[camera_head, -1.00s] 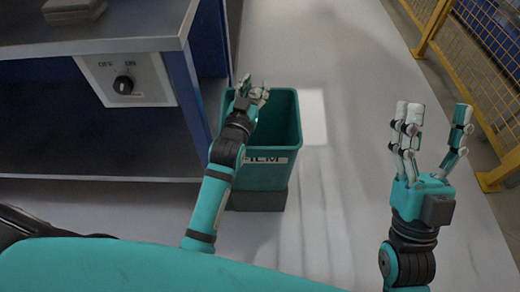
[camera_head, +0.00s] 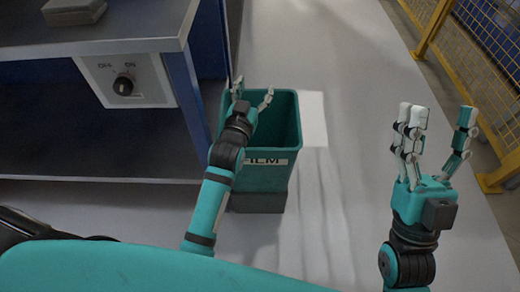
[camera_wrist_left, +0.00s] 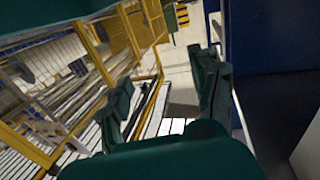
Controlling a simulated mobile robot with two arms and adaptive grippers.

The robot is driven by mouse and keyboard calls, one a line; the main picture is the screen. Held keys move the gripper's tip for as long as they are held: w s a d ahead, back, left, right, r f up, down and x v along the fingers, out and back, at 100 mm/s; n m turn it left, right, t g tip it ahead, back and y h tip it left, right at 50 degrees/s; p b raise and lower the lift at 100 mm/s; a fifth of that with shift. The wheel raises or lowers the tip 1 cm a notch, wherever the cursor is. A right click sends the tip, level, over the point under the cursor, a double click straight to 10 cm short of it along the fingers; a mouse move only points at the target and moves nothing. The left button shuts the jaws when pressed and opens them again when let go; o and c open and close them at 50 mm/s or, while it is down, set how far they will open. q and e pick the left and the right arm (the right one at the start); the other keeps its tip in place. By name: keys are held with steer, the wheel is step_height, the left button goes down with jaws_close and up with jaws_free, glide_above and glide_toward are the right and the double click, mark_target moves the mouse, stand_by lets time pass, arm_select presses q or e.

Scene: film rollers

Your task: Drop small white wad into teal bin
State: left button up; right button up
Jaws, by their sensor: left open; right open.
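The teal bin (camera_head: 262,172) stands on the floor beside the workbench, with a label ending in "ILM" on its front and a dark grey lower part. My left gripper (camera_head: 252,93) is open over the bin's left and back part, its fingers spread apart. In the left wrist view its fingers (camera_wrist_left: 165,95) are apart with nothing between them. My right gripper (camera_head: 438,130) is open and empty, held up to the right of the bin. The small white wad is not visible in any view; the bin's inside is dark and partly hidden.
The workbench (camera_head: 100,37) with a knob panel (camera_head: 123,82) stands close on the left of the bin. A grey block (camera_head: 73,12) lies on its top. Yellow fencing (camera_head: 440,30) runs along the far right. The pale floor between is clear.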

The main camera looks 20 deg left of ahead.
arm_select(q)
steer(key=s, duration=1.1)
steer(key=shift+s, duration=0.35)
steer(key=shift+s+d, duration=0.1)
